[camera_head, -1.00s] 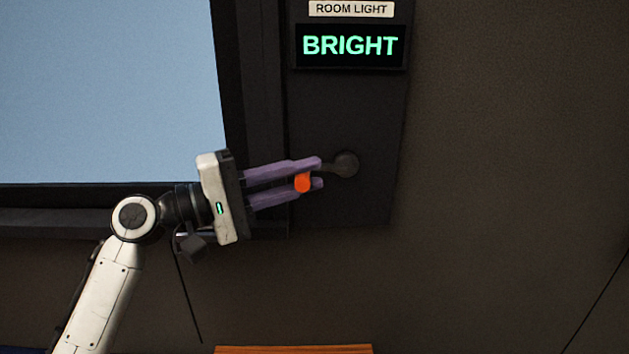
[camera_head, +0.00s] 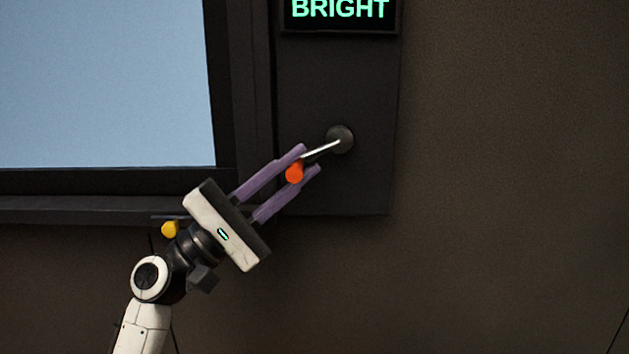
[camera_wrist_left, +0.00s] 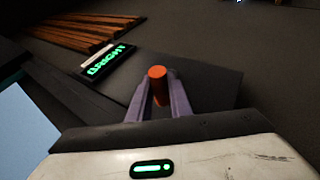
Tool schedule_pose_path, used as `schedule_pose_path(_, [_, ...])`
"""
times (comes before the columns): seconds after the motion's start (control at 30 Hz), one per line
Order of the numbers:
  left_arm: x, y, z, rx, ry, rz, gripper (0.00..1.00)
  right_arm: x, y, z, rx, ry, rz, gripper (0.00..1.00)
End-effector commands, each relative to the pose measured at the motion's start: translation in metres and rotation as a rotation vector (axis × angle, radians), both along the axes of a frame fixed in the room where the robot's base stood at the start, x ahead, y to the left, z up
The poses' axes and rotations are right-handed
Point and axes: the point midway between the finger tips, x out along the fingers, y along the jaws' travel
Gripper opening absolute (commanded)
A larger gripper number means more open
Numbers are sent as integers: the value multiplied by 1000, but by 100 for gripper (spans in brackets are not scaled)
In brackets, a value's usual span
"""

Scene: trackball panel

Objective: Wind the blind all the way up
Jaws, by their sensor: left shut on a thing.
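A crank sits on the dark wall panel: a round dark hub (camera_head: 342,138), a thin metal arm (camera_head: 321,149) and an orange knob (camera_head: 294,174). The arm points left and down from the hub. My left gripper (camera_head: 308,160) is shut on the orange knob, its purple fingers on either side. In the left wrist view the orange knob (camera_wrist_left: 158,85) stands between the fingertips. The window (camera_head: 105,85) at upper left shows plain pale blue; no blind edge can be made out. My right gripper is not in view.
A display reading BRIGHT (camera_head: 339,10) is above the crank on the same panel (camera_head: 370,185). A dark window frame (camera_head: 100,182) and ledge are left of it. The wall to the right is bare. Brown slats (camera_wrist_left: 85,32) show in the left wrist view.

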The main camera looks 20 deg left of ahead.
Motion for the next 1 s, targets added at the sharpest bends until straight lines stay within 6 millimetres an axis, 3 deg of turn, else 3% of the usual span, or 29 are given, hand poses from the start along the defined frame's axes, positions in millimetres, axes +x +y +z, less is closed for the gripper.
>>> schedule_pose_path(0.37, [0,0,-1,-4,1,1,0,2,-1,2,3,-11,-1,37])
schedule_pose_path(0.4, [0,0,-1,-4,0,0,23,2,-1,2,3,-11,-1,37])
schedule_pose_path(0.5, [0,0,-1,-3,-1,1,37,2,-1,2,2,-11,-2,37])
schedule_pose_path(0.8, [-1,1,-2,-3,0,2,37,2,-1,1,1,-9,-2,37])
schedule_pose_path(1.0, [-15,16,-18,-1,2,3,37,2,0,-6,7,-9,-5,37])
